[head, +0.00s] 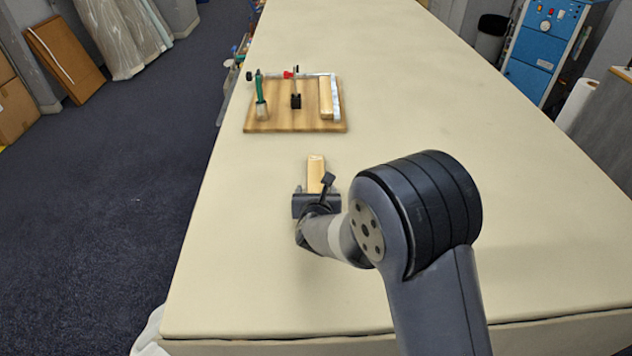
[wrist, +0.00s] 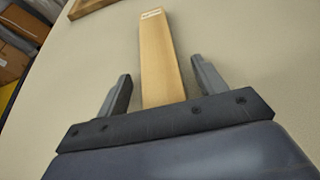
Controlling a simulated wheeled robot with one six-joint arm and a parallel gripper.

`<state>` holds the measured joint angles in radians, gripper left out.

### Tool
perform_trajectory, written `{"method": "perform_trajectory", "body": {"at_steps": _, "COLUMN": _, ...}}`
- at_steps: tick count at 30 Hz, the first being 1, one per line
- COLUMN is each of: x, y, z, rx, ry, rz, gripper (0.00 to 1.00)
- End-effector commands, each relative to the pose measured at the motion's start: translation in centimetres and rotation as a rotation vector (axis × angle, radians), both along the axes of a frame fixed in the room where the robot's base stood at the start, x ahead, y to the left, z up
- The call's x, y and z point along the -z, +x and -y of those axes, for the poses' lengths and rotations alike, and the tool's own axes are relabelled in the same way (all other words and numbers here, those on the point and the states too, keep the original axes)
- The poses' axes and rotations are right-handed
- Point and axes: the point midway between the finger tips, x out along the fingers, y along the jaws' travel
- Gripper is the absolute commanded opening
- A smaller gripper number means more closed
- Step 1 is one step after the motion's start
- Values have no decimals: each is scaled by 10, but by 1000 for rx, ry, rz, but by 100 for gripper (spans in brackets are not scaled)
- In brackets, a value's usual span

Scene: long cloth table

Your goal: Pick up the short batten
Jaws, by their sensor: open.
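The short batten (head: 316,172) is a pale wooden bar lying on the cloth table, with its near end hidden behind my gripper in the head view. My gripper (head: 315,188) is at the near end of the batten. In the wrist view the batten (wrist: 159,62) runs away from me between the two open fingers of my gripper (wrist: 160,85). A gap shows on each side, and neither finger appears to touch it. Whether the fingers are at the batten's height is hard to tell.
A wooden board (head: 285,126) lies farther up the table. It carries a second wooden bar (head: 326,98), a green-handled tool (head: 260,90) and a clamp with a red part (head: 290,75). The cloth table (head: 440,110) is clear to the right. Its left edge is near the board.

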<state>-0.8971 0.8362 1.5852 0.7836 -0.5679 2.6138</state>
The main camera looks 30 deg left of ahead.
Motion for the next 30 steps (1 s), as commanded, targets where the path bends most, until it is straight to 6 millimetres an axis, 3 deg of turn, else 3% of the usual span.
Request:
{"method": "perform_trajectory", "body": {"at_steps": 4, "x": 0, "y": 0, "z": 0, "rx": 0, "ry": 0, "rz": 0, "gripper": 66}}
{"method": "perform_trajectory", "body": {"at_steps": 22, "x": 0, "y": 0, "z": 0, "rx": 0, "ry": 0, "rz": 0, "gripper": 16}}
{"method": "perform_trajectory", "body": {"at_steps": 30, "x": -3, "y": 0, "z": 0, "rx": 0, "ry": 2, "rz": 1, "gripper": 16}}
